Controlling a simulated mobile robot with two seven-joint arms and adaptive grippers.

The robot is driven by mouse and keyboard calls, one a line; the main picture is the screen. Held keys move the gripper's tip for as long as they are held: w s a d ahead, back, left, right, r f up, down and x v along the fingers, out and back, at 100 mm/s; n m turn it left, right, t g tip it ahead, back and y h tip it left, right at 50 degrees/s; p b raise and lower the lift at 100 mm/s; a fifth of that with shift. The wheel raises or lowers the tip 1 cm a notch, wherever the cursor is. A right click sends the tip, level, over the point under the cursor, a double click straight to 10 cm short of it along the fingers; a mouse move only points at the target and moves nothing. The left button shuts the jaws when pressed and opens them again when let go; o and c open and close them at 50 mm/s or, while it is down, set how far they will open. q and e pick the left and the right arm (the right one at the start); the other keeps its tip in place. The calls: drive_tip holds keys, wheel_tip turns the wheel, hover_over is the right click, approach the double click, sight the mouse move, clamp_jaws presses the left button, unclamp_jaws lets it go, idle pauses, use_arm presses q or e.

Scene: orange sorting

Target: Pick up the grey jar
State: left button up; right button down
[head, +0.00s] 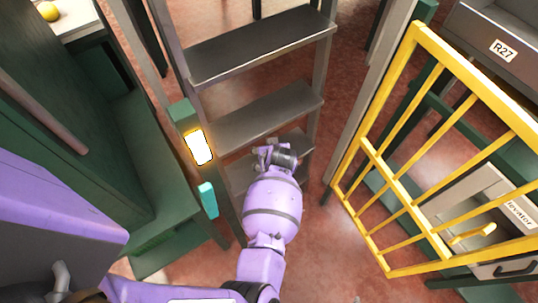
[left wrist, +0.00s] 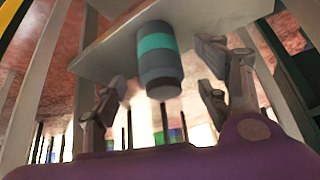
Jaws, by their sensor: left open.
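The grey jar (left wrist: 161,72), a dark grey cylinder with a teal band, shows between the spread fingers of my left gripper (left wrist: 163,92) in the left wrist view. Clear gaps show on both sides of the jar, so the fingers are open and not closed on it. A pale flat board (left wrist: 100,54) lies behind the jar. In the head view my left gripper (head: 277,152) is at the lower steps, at the end of my purple arm. I cannot clearly tell the jar from the gripper there. My right gripper is not in view.
Dark steps (head: 262,45) rise between metal uprights. A green cabinet (head: 150,165) and a glowing lamp (head: 198,147) stand left of the arm. A yellow barred gate (head: 380,167) stands right. Reddish floor (head: 335,225) is open between arm and gate.

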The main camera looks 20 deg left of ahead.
use_arm(q)
drive_tip(key=shift+w+a+f, duration=0.1)
drive_tip(key=shift+f, duration=0.4)
drive_tip(key=b+x, duration=0.3)
drive_tip(key=shift+w+f+b, duration=0.1)
drive_tip(key=shift+f+b, duration=0.15)
drive_tip(key=shift+b, duration=0.05)
drive_tip(key=shift+w+a+f+b, duration=0.2)
drive_tip(key=shift+w+f+b, duration=0.1)
drive_tip(key=shift+w+b, duration=0.1)
drive_tip(key=shift+r, duration=0.15)
drive_tip(key=c, duration=1.4)
